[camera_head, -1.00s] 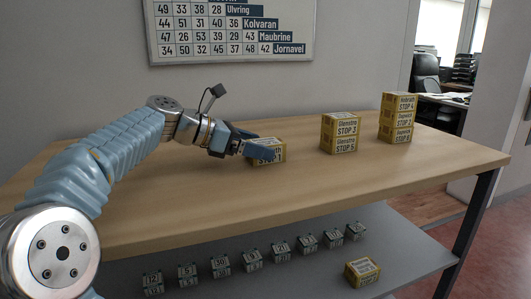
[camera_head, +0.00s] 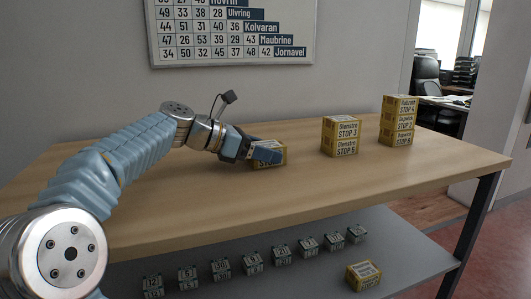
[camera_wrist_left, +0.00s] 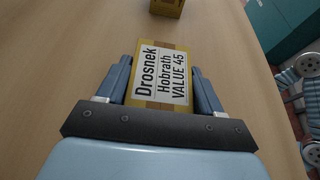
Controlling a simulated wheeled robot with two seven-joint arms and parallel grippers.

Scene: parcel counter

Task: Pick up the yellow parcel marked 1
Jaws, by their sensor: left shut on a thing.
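A yellow parcel (camera_head: 268,164) sits on the wooden counter, left of the other parcels. My left gripper (camera_head: 265,152) is shut on it, with one finger across its front. That finger hides part of the front label; "STO" shows but the number cannot be read. In the left wrist view the two fingers lie on either side of the parcel (camera_wrist_left: 161,77). Its top label there reads "Drosnek Hobrath VALUE 45". I cannot see any gap under the parcel. My right gripper is in neither view.
A stack of two yellow parcels (camera_head: 340,137), STOP 3 over STOP 5, stands to the right. A taller stack (camera_head: 397,121) with STOP 4 on top stands farther right. The counter (camera_head: 330,195) is clear in front. Below, a shelf holds grey blocks and a yellow parcel (camera_head: 363,276).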

